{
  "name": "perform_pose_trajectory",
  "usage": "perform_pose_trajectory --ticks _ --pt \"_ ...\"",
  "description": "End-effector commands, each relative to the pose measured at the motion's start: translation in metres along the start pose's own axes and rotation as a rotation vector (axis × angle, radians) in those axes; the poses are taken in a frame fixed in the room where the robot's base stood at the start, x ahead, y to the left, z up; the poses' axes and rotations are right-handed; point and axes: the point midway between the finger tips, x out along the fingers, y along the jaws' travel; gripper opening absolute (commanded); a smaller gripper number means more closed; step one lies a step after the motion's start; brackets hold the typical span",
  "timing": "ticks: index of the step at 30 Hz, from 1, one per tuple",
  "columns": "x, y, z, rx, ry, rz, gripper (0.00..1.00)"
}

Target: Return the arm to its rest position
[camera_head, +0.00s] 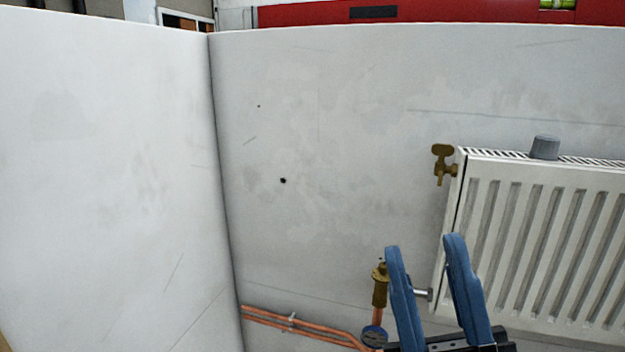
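My gripper (428,243) is at the lower right of the head view, with two blue fingers pointing up. The fingers are apart and I see nothing held between them. They stand in front of the lower left corner of a white radiator (480,240). A brass valve (380,288) on a copper pipe is just left of the left finger. The left finger overlaps the short metal connector between valve and radiator; I cannot tell if they touch. The rest of my arm is out of view, so its pose does not show.
A brass bleed key or tap (443,163) sits at the radiator's upper left. A grey cap (545,147) stands on its top. Copper pipes (290,323) run low along the back wall (320,120). A side wall (100,170) closes the left. A red spirit level (450,11) lies behind the wall top.

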Motion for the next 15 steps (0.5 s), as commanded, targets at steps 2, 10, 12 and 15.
perform_pose_trajectory --ticks 2,10,12,15 --pt "-0.026 0.003 0.001 0.046 -0.12 0.024 0.33" --pt "-0.115 0.015 -0.004 0.175 -0.495 0.075 0.33" --pt "-0.139 0.018 -0.01 0.206 -0.592 0.081 0.33" --pt "-0.174 0.024 -0.02 0.243 -0.73 0.086 0.33"
